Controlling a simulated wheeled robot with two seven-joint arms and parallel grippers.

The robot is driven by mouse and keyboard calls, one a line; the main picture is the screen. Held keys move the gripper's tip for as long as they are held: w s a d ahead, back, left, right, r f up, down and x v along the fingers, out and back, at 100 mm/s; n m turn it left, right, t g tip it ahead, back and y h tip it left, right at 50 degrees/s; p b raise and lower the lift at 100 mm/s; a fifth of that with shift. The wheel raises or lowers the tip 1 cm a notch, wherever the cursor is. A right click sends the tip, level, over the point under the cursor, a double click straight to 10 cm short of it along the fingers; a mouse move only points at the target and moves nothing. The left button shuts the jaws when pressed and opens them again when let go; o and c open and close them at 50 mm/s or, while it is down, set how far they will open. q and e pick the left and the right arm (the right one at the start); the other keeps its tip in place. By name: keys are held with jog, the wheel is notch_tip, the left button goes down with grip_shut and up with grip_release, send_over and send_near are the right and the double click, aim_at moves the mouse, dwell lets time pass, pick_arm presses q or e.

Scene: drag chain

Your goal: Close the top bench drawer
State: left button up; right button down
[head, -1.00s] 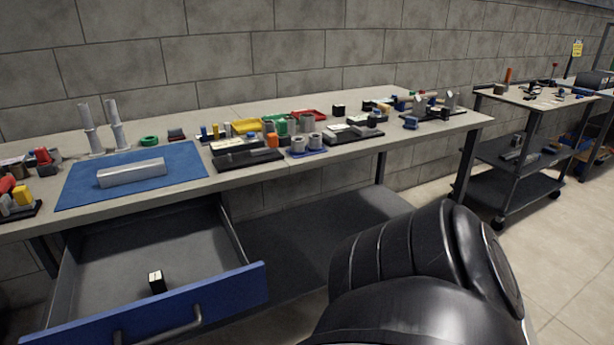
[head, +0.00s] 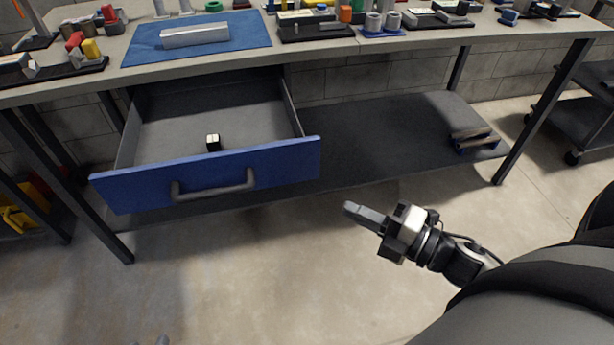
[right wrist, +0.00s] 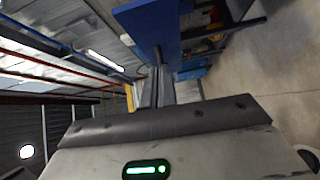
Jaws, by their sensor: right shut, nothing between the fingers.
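The top bench drawer (head: 290,158) hangs open under the bench, its blue front pulled well out and its grey handle (head: 213,187) facing me. A small black-and-white block (head: 213,142) lies inside. My right gripper (head: 352,208) is shut and empty, in front of the bench to the right of the drawer front and apart from it. In the right wrist view its closed fingers (right wrist: 158,84) point toward a blue panel (right wrist: 150,22) that looks like the drawer front. Small grey tips at the bottom edge of the head view may be my left gripper (head: 157,341); their state is unclear.
The bench top (head: 330,48) holds a blue mat (head: 140,52) with a metal bar, and several parts. A lower shelf (head: 400,135) lies beneath. A dark cart stands at the right. The floor (head: 270,260) before the drawer is clear.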

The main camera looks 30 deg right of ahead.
jog(key=n, duration=0.1)
send_near(289, 168)
jog(key=s+a+x, duration=0.1)
jog(key=x, duration=0.4)
jog(key=shift+w+d+p, duration=0.15)
jog(key=shift+w+p, duration=0.3)
jog(key=shift+w, duration=0.45)
jog(key=shift+w+d, duration=0.1)
